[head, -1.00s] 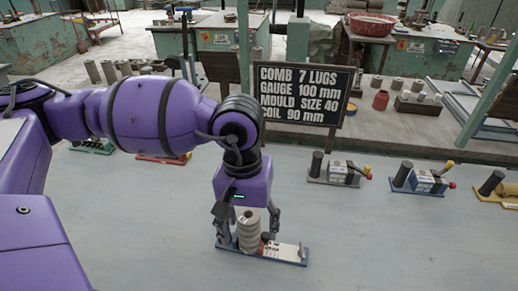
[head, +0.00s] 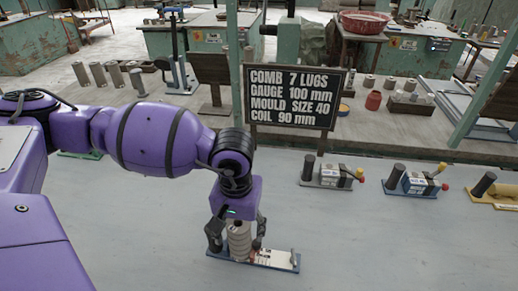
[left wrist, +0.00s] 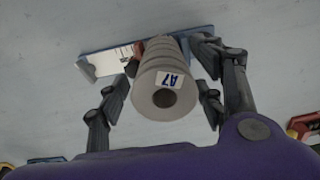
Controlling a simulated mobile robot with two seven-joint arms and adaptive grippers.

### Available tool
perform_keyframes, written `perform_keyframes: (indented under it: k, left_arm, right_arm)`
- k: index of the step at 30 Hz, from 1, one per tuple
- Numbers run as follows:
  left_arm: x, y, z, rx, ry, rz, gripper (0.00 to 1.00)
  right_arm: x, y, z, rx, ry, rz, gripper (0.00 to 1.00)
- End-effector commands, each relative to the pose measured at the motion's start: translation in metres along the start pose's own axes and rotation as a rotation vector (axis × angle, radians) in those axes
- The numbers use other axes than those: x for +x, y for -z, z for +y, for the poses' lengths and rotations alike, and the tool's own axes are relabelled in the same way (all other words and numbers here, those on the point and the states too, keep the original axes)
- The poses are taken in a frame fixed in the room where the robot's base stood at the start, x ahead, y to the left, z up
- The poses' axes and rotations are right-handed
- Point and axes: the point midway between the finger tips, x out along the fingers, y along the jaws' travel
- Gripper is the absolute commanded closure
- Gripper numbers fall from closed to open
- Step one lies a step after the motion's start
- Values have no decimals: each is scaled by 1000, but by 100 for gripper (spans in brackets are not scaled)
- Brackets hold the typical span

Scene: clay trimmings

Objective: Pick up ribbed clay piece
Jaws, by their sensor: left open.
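The ribbed clay piece (head: 239,243), a pale grey stack of rounded rings, stands upright on a blue-edged plate (head: 284,260) on the grey table. My left gripper (head: 236,233) is above it, pointing down, with its open fingers on either side of the piece. In the left wrist view the clay piece (left wrist: 170,70) shows its round end with a central hole and a label reading "A7". The fingers there stand apart from it on both sides. The plate (left wrist: 110,60) has a white scale and a red part beside the piece. My right gripper is not in view.
A black sign (head: 293,97) reading "COMB 7 LUGS, GAUGE 100 mm, MOULD SIZE 40, COIL 90 mm" stands behind. Similar fixtures with dark cylinders stand to the right: a grey one (head: 331,176), a blue one (head: 411,183) and a yellow one (head: 492,192). The table's front right is clear.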

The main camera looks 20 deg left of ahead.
Motion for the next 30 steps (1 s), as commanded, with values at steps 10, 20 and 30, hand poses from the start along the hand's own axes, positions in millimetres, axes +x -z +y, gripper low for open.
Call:
perform_keyframes:
  k: [10, 20, 30]
  left_arm:
    - [1, -1, -1, -1, 1, -3, 67]
    - [0, -1, 0, 0, -1, -2, 100]
    - [-17, 0, 0, -1, -2, 3, 100]
  right_arm:
    - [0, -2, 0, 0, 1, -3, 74]
    - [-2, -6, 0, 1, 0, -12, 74]
    - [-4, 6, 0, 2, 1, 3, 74]
